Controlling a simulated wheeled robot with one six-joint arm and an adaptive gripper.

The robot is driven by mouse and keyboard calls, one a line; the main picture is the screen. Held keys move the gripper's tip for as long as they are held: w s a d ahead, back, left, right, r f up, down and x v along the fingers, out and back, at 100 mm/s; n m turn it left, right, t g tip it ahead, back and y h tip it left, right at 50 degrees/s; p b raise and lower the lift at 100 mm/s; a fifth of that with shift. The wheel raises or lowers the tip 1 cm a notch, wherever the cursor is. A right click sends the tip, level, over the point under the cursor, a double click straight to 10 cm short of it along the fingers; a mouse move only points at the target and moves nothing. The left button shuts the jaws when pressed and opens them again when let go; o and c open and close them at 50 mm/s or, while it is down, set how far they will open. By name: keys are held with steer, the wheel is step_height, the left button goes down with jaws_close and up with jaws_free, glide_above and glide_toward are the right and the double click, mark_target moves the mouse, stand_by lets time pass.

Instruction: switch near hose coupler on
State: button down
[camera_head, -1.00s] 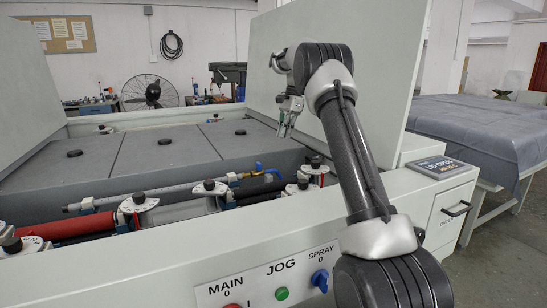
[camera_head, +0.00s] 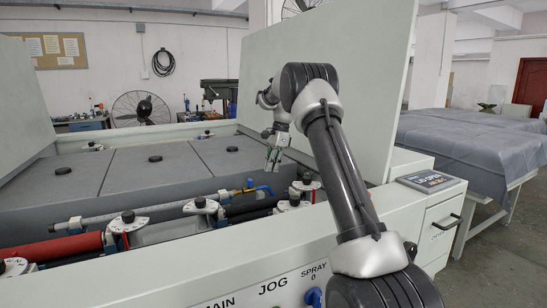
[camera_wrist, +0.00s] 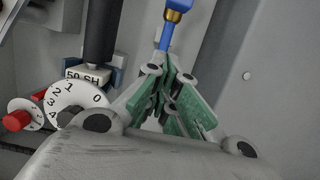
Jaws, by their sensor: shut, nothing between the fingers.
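In the head view, the hose coupler, with blue and brass parts (camera_head: 250,188), sits at the end of a grey hose bar above the rollers. My gripper (camera_head: 271,166) points down, just above and to the right of it. In the wrist view, the fingers with green pads (camera_wrist: 168,72) are shut and empty. Their tips lie close to a blue piece with a brass collar (camera_wrist: 172,15), which runs up out of the top of the picture. I cannot tell whether the tips touch it. The piece's far end is out of view.
A numbered white dial (camera_wrist: 72,103) and a red knob (camera_wrist: 16,121) are left of the fingers. The raised grey lid (camera_head: 335,80) stands close behind my arm. A red roller (camera_head: 62,247) lies at the left. The front panel has a blue SPRAY knob (camera_head: 313,297).

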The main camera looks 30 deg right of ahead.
mark_target(251, 186)
steer(key=shift+a+f, duration=0.5)
steer(key=shift+a, duration=0.3)
steer(key=shift+a+f, duration=0.55)
steer(key=shift+a, duration=0.25)
steer(key=shift+a+f, duration=0.5)
steer(key=shift+a, duration=0.3)
steer(key=shift+a, duration=1.3)
